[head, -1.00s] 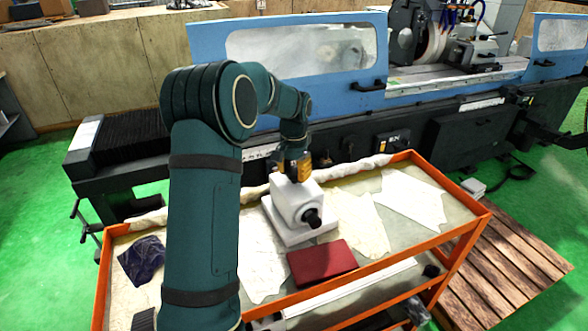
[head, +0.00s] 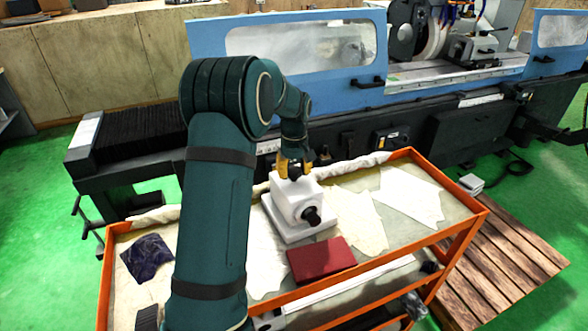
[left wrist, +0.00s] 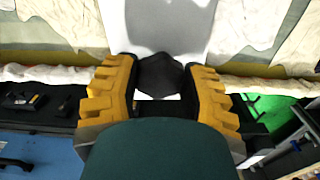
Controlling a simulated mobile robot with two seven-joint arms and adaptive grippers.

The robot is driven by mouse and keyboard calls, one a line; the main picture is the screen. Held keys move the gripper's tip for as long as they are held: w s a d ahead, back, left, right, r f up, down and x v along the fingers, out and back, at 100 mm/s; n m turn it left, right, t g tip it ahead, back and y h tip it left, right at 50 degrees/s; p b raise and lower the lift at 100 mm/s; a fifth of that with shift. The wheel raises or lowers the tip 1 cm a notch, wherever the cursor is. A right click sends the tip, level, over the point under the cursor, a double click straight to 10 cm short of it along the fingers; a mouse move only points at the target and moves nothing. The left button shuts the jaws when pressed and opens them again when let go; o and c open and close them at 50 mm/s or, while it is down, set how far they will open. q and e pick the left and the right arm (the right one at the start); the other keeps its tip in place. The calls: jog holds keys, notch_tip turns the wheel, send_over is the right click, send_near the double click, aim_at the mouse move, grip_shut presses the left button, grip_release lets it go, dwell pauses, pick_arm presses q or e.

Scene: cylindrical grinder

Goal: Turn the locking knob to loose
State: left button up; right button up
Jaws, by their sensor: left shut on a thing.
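A white block-shaped device (head: 285,207) on a white base stands on the orange cart in the head view. A black knob (head: 312,216) sticks out of its front face. A second dark knob (left wrist: 160,76) is on its top and shows between the fingers in the left wrist view. My left gripper (head: 295,168), with yellow fingers, comes down on the device from above and is shut on this top knob. The fingers hide part of the knob, and I cannot read any mark for loose or tight. My right gripper is not in view.
The orange-rimmed cart (head: 452,231) also holds a dark red box (head: 321,260) in front of the device, a dark blue cloth (head: 147,257) at left and pale sheets (head: 411,195) at right. The blue and black grinder (head: 300,56) stands close behind.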

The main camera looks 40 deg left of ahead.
aim_at(295, 169)
pick_arm(q)
jog(key=n, duration=0.6)
jog(key=shift+d+f, duration=0.1)
jog(key=n, duration=0.5)
jog(key=shift+w+n, duration=0.1)
jog(key=shift+n, duration=0.3)
jog(key=o, duration=1.2)
notch_tip(295, 169, up, 12)
